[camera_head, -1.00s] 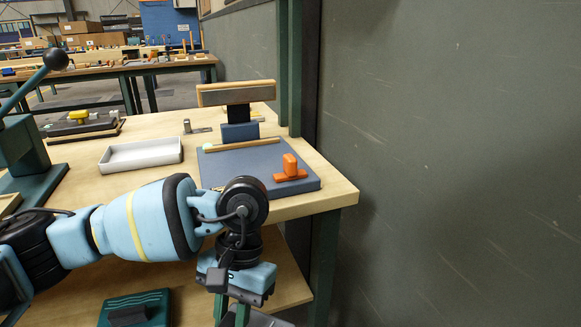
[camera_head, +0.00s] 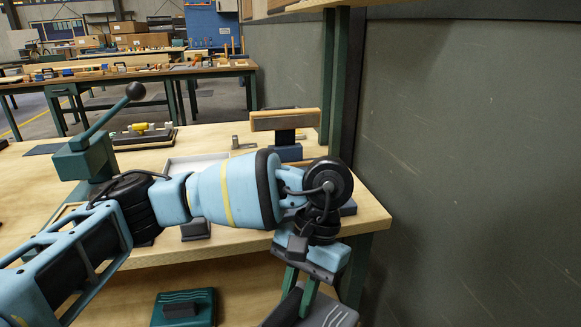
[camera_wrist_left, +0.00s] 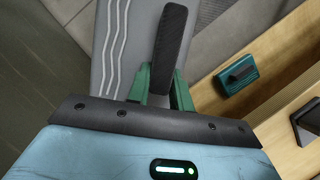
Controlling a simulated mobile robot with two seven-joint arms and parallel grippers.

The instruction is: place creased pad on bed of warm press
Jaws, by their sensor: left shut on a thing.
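My left gripper (camera_head: 298,290) is shut on the dark upright handle (camera_wrist_left: 170,50) of a grey pad with pale wavy lines (camera_wrist_left: 110,45). The pad also shows in the head view (camera_head: 328,313), low in front of the bench's right end and cut off by the frame's bottom. A press with a wood-faced head (camera_head: 284,120) stands at the back right of the bench; my left arm hides most of its blue-grey base. A green lever press (camera_head: 85,158) with a black knob stands at the left. I cannot tell which is the warm press. My right gripper is out of view.
A teal pad with wavy lines and a black handle (camera_head: 184,308) lies on the lower shelf; it also shows in the wrist view (camera_wrist_left: 235,76). A pale tray (camera_head: 185,163) is partly behind my arm. A green post (camera_head: 334,85) and grey wall bound the right side.

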